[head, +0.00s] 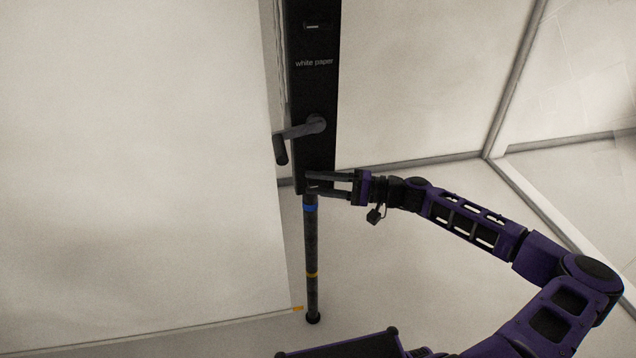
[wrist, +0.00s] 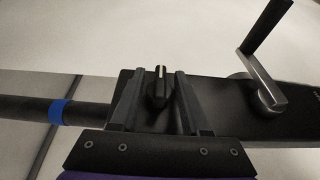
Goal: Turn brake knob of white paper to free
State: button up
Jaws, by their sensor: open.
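The black panel (head: 314,85) lettered "white paper" stands upright in the head view. My gripper (head: 308,182) is at its lower end, reaching in from the right. In the wrist view a small black knob (wrist: 159,88) with a pale line on it sits on the panel (wrist: 222,92). My open gripper (wrist: 160,74) has one finger on each side of the knob, with gaps seen on both sides. Contact with the knob cannot be told. The pale line runs roughly along the fingers. In the head view the knob is hidden or too small to make out.
A crank handle (head: 300,130) sticks out to the left above my gripper; it also shows at the right of the wrist view (wrist: 262,85). Below the panel is a dark post (head: 311,245) with blue and yellow bands. A large white sheet (head: 140,170) hangs at left.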

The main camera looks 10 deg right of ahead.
jog(key=shift+c, duration=0.2)
grip_shut()
